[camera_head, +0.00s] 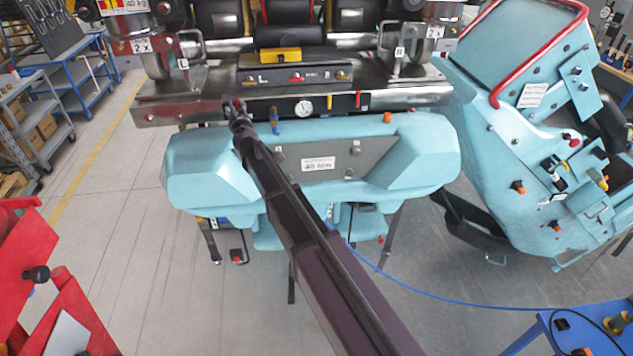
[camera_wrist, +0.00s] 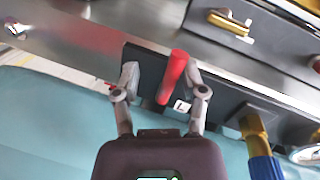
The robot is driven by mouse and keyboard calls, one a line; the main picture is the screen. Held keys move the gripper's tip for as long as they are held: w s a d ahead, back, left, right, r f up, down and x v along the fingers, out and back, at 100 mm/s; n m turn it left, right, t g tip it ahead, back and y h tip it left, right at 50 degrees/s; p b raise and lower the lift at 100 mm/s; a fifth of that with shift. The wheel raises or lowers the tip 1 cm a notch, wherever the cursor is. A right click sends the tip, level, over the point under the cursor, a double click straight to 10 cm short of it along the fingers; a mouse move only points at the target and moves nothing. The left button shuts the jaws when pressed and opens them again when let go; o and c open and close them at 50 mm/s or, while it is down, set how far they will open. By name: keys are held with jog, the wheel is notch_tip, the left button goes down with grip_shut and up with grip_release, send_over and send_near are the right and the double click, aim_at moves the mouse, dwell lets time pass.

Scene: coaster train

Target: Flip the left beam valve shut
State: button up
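The left beam valve shows in the wrist view as a red lever handle (camera_wrist: 172,78) on a dark plate, with a white "L" label (camera_wrist: 182,106) beside its lower end. The handle stands slightly tilted between the two fingers of my gripper (camera_wrist: 163,78). The fingers are spread. The right finger is close to the handle, and I cannot tell if it touches; a clear gap shows on the left. In the head view my gripper (camera_head: 234,104) is at the left end of the beam's front panel and hides this valve.
A brass valve with a blue handle (camera_wrist: 262,150) is close on the right; it also shows in the head view (camera_head: 275,124). A round gauge (camera_head: 304,107) and another red lever (camera_head: 358,99) sit further right. A metal ledge (camera_head: 160,112) lies behind the panel.

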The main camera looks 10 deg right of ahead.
jog(key=shift+a+f+n, duration=0.1)
jog(key=shift+a+n, duration=0.15)
jog(key=shift+n, duration=0.65)
jog(key=s+d, duration=0.3)
jog(key=s, duration=1.1)
jog(key=d+f+m+h+b, duration=0.1)
jog(key=d+f+m+h, duration=0.1)
jog(key=d+m, duration=0.1)
jog(key=d+f+m+g+h+b, duration=0.1)
jog(key=d+f+m+h, duration=0.1)
jog(key=d+m, duration=0.2)
jog(key=d+f+m+h+b, duration=0.2)
jog(key=d+m, duration=0.1)
jog(key=m, duration=0.1)
jog(key=shift+s+d+f+m+g, duration=0.2)
jog(key=shift+s+f+m+g, duration=0.1)
jog(key=shift+s+f, duration=0.1)
jog(key=s+d+f+m+g+h+b, duration=0.3)
jog(key=s+d+f+m+g+b, duration=0.1)
jog(key=d+f+m, duration=0.6)
jog(key=shift+s+f+m+g+b, duration=0.35)
jog(key=shift+s+m, duration=0.25)
jog(key=shift+m, duration=0.5)
